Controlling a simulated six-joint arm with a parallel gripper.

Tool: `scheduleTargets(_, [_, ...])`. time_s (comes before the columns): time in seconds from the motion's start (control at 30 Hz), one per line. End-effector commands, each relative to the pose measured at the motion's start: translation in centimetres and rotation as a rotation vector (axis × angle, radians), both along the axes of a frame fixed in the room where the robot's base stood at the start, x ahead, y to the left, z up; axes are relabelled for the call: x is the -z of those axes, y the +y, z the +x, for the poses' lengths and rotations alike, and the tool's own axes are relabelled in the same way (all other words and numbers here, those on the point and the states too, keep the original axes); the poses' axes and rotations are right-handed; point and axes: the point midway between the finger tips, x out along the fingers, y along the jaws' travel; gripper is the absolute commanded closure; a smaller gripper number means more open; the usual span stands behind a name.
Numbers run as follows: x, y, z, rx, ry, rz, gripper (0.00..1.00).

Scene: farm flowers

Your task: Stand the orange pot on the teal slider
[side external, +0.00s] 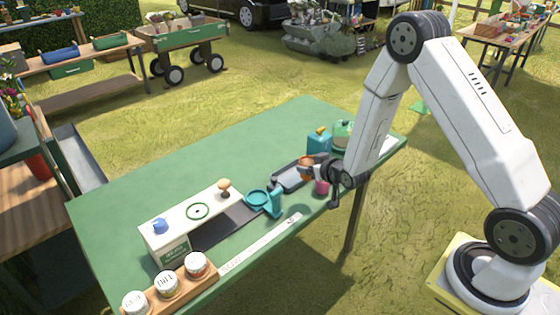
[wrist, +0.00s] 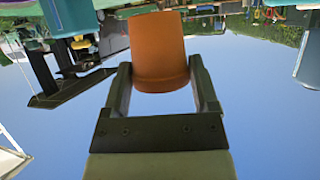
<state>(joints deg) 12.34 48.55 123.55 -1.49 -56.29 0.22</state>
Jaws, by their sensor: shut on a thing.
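The orange pot (side external: 305,163) is in my gripper (side external: 312,169), above the right part of the green table. In the wrist view the orange pot (wrist: 158,52) fills the space between the two dark fingers of my gripper (wrist: 161,75), which are shut on its sides. The teal slider (side external: 257,197) has a round dish top and an upright block (side external: 275,204) at its right. It is on the dark track, to the left of and below the pot in the side view. Nothing stands on its dish. The pot and slider are apart.
A white box (side external: 180,232) with a blue knob, green ring and wooden knob stands left of the slider. A dark tray (side external: 288,180), pink cup (side external: 321,187), and teal can (side external: 319,143) are near my gripper. Several labelled pots are at the front left. The table's back left is clear.

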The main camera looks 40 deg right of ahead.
Motion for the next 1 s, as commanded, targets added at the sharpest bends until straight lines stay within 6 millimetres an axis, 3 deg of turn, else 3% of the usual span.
scheduleTargets(0.43, [-5.4,4.1,-0.8,-0.074,-0.006,-0.002,0.86])
scheduleTargets(0.8, [-10.5,8.5,-3.3,-0.157,-0.005,-0.002,0.86])
scheduleTargets(1.0, [-11.8,9.8,-4.4,-0.183,-0.002,-0.001,0.86])
